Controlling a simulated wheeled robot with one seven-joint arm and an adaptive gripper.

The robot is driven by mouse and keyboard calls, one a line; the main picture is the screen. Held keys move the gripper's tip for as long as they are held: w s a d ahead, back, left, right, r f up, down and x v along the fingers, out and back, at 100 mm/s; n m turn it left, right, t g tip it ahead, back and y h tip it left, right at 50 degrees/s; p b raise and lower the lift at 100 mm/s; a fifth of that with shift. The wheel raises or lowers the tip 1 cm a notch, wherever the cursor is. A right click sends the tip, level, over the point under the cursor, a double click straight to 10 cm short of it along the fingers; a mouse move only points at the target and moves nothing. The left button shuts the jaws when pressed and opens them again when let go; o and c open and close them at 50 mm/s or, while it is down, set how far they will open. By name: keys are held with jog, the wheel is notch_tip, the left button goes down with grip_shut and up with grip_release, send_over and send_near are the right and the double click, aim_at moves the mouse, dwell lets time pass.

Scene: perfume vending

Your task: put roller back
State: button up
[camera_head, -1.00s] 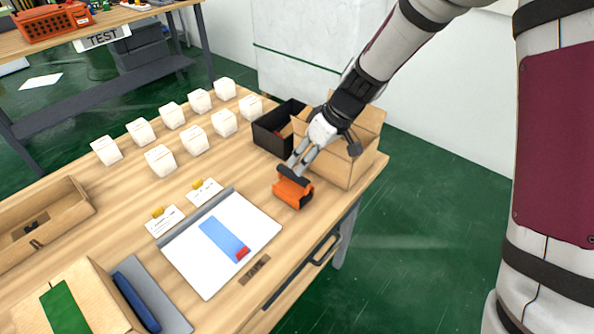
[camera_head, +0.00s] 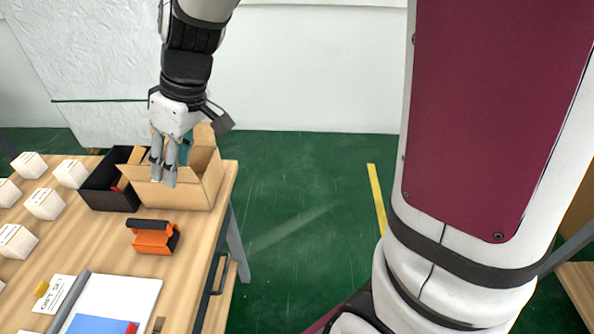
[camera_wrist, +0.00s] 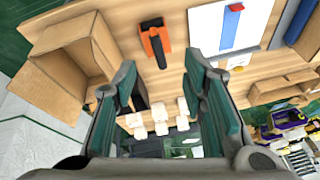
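A black roller-like piece (camera_head: 148,224) lies along one edge of an orange block-like holder (camera_head: 153,242) on the wooden table; both also show in the wrist view, the black piece (camera_wrist: 152,23) and the orange holder (camera_wrist: 148,46). I cannot tell how firmly the black piece sits there.
The open cardboard box (camera_head: 205,185) and a black bin (camera_head: 103,196) stand at the table's far end. Several white cubes (camera_head: 45,204) stand at left. A white board (camera_head: 130,292) with a blue sheet lies nearer.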

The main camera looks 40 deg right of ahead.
jog(key=s+d+r+m+h, duration=0.1)
jog(key=s+d+r+m, duration=0.1)
jog(key=s+d, duration=0.2)
jog(key=s+d+r+m+t+h, duration=0.1)
jog(key=s+d+r+m, duration=0.1)
jog(key=s, duration=0.8)
jog(key=s+d+r+m+t+h, duration=0.1)
jog(key=s+d+r+m, duration=0.1)
jog(key=s+d, duration=0.4)
jog(key=shift+s+r+m+h, duration=0.2)
jog(key=shift+s+m+h, duration=0.2)
jog(key=shift+m, duration=0.4)
